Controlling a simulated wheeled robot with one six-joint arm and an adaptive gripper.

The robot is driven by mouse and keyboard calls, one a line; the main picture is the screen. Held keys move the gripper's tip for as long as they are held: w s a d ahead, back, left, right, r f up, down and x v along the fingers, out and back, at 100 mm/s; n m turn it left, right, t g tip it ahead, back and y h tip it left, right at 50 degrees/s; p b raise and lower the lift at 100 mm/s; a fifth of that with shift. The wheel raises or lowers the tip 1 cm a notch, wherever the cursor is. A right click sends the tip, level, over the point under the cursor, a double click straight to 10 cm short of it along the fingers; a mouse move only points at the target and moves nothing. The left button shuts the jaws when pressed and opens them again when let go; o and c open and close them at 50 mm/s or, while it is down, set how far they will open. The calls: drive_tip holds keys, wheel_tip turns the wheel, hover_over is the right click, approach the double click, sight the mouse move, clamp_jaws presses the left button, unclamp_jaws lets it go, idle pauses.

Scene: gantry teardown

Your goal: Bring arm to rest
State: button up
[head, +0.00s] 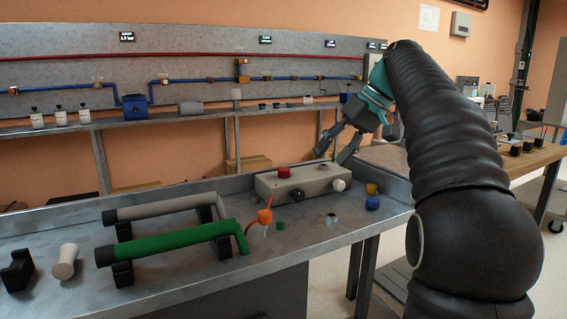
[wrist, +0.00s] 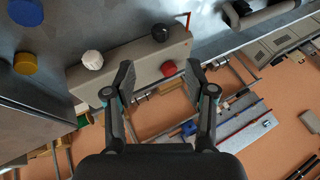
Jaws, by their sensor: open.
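My arm (head: 450,150) reaches up on the right side of the head view. My gripper (head: 338,148) hangs at its end above the back right part of the metal bench, its fingers spread and nothing between them. In the wrist view my gripper (wrist: 158,85) is open and empty. Below it is a beige box (head: 305,183) with red, black and white knobs, which also shows in the wrist view (wrist: 140,58). The fingers appear to be above the box; whether they touch it I cannot tell.
A wall panel with pipes (head: 200,65) stands behind. A wooden table (head: 535,158) is at right.

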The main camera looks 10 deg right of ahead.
drive_tip(key=s+a+f+m+t+h, duration=0.1)
drive_tip(key=s+a+f+h, duration=0.1)
drive_tip(key=s+a+f, duration=0.3)
drive_tip(key=s+a+f+m+h, duration=0.1)
drive_tip(key=s+f, duration=0.2)
drive_tip(key=s, duration=0.4)
drive_tip(key=s+f+t+h, duration=0.1)
drive_tip(key=s+f+h, duration=0.2)
drive_tip(key=s+f, duration=1.3)
wheel_tip(320, 180, down, 2)
drive_tip(key=shift+a+f+m+t, duration=0.1)
drive_tip(key=shift+a+m+t, duration=0.15)
drive_tip(key=shift+m+t, duration=0.05)
idle(1.4)
